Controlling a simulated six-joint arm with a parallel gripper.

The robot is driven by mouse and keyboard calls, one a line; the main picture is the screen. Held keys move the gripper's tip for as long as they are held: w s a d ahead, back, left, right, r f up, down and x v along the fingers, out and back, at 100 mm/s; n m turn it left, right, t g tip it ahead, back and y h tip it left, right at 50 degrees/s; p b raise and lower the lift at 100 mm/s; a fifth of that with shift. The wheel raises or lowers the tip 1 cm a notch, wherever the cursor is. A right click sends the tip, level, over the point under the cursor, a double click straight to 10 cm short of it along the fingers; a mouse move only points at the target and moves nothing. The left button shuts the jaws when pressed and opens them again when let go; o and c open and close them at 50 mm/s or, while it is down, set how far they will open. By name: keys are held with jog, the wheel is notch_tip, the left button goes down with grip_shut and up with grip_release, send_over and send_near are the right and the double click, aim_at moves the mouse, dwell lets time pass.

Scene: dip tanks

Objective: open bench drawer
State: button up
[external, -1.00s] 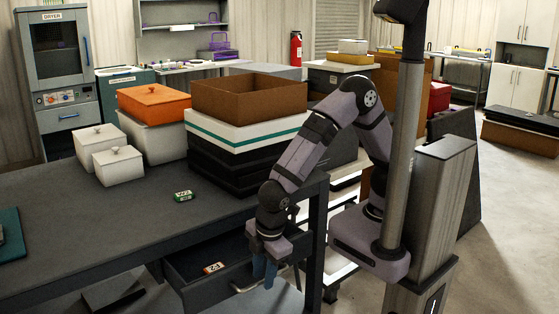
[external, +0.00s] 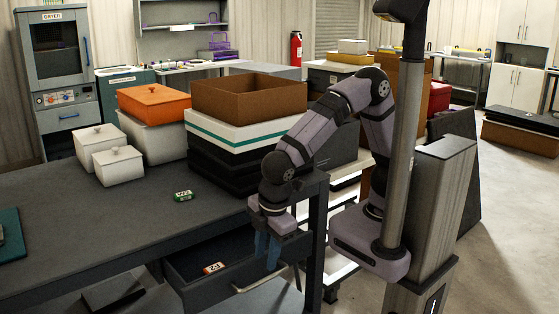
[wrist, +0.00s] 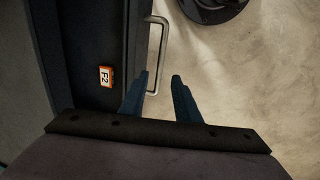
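The bench drawer (external: 190,270) is pulled out below the dark bench top, and its inside shows. An orange and white box marked F2 (external: 214,268) lies in it; the box also shows in the wrist view (wrist: 106,77). The drawer's metal handle (external: 245,288) runs along its front; in the wrist view the handle (wrist: 164,45) passes between my two fingertips. My gripper (external: 267,260) is at the drawer's right end, fingers pointing down. In the wrist view my gripper (wrist: 160,76) is open, fingers apart, and I see no grip on the handle.
The bench top (external: 120,215) carries a small green box (external: 183,196), white lidded tubs (external: 118,165), an orange-lidded tub (external: 153,100) and a brown open box (external: 250,97) on a stack. A bench leg (external: 315,250) stands just right of my gripper. Clear floor shows beyond the handle.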

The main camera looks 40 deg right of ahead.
aim_at(267, 277)
jog(key=shift+r, duration=0.1)
jog(key=shift+w+d+f+p, duration=0.25)
jog(key=shift+f+p, duration=0.95)
jog(key=shift+p, duration=0.1)
jog(key=shift+w+d+f+p, duration=0.2)
jog(key=shift+d+f+p, duration=0.05)
jog(key=shift+f+p, duration=1.05)
jog(key=shift+w+d+f+p, duration=0.25)
jog(key=shift+f+p, duration=0.9)
jog(key=shift+p, duration=0.15)
grip_shut()
